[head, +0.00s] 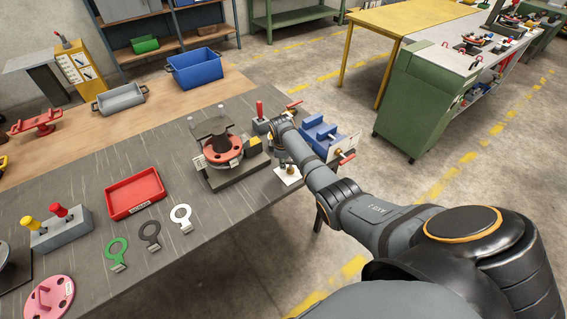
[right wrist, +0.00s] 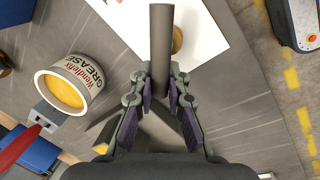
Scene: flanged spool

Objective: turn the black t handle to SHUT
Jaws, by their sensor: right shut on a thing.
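The black T handle shows in the right wrist view as a dark straight bar (right wrist: 161,35). It stands over a white plate (right wrist: 213,30), with a brass-coloured round part (right wrist: 178,40) partly hidden behind it. My right gripper (right wrist: 163,78) is shut on the bar, one finger on each side. In the head view, my right gripper (head: 284,160) points down over the white plate (head: 287,181) at the bench's right end. The handle is mostly hidden there by the gripper. No OPEN or SHUT marking is readable. My left gripper is not in view.
A grease tin (right wrist: 75,87) stands close to the gripper. A red-flanged fixture (head: 222,152) stands left of my gripper, and a blue vise-like device (head: 318,132) stands right of it. A red tray (head: 135,193) and several ring tags lie farther left.

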